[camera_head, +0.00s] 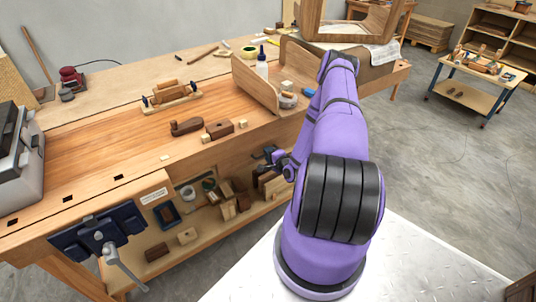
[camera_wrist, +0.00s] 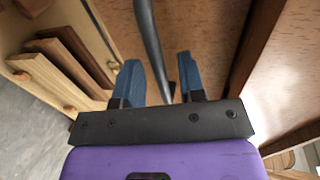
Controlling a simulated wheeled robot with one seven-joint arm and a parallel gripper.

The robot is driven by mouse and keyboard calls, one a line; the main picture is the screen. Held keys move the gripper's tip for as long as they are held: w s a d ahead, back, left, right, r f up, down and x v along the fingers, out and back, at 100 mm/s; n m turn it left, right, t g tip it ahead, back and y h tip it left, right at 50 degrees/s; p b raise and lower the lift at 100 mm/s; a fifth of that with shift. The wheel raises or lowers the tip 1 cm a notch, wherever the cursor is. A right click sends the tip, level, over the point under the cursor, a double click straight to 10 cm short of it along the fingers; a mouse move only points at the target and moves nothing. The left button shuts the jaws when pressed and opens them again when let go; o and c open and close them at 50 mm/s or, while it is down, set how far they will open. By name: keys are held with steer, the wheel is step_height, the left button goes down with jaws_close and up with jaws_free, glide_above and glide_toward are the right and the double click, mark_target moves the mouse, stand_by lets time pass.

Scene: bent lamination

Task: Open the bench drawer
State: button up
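The bench (camera_head: 90,150) runs across the head view, with an open shelf below its top. My gripper (camera_head: 266,154) is at the bench's front side, under the top edge. In the wrist view my gripper (camera_wrist: 154,82) has two blue fingers standing apart. A dark grey bar handle (camera_wrist: 148,35) runs between the fingers, with a gap visible on both sides. Behind it is a brown wooden panel (camera_wrist: 200,35), which looks like the drawer front. Whether the drawer is shut cannot be told. My arm hides that part of the bench in the head view.
Wooden blocks (camera_wrist: 65,65) stand on the shelf left of my gripper in the wrist view. A vise (camera_head: 98,232) is on the bench's near left corner.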

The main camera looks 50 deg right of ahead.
steer(key=shift+w+d, duration=0.1)
steer(key=shift+w, duration=0.35)
jaws_close()
